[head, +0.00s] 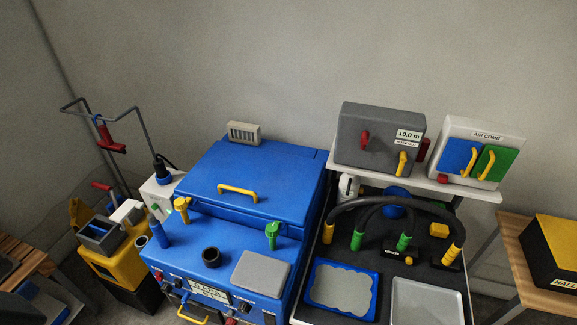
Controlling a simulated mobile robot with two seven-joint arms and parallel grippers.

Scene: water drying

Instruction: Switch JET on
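A big blue machine (215,228) stands left of centre, its lid (250,175) shut, with a yellow handle (238,189) on it. Its top bears a yellow valve (181,207), a green valve (272,235), a dark round port (211,257) and a grey pad (261,273). The front panel (209,290) has a pale label, small knobs and a red knob (231,321) at the picture's lower edge. I cannot make out the word JET anywhere, nor any switch's position. Neither of my grippers is in view.
A shelf (455,191) at right holds a grey box (380,138) marked 10.0 m and a white "AIR COMB" box (480,150). Below are a black hose (395,203), a blue tray (316,296) and a grey tray (427,303). A yellow cart (115,262) stands left.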

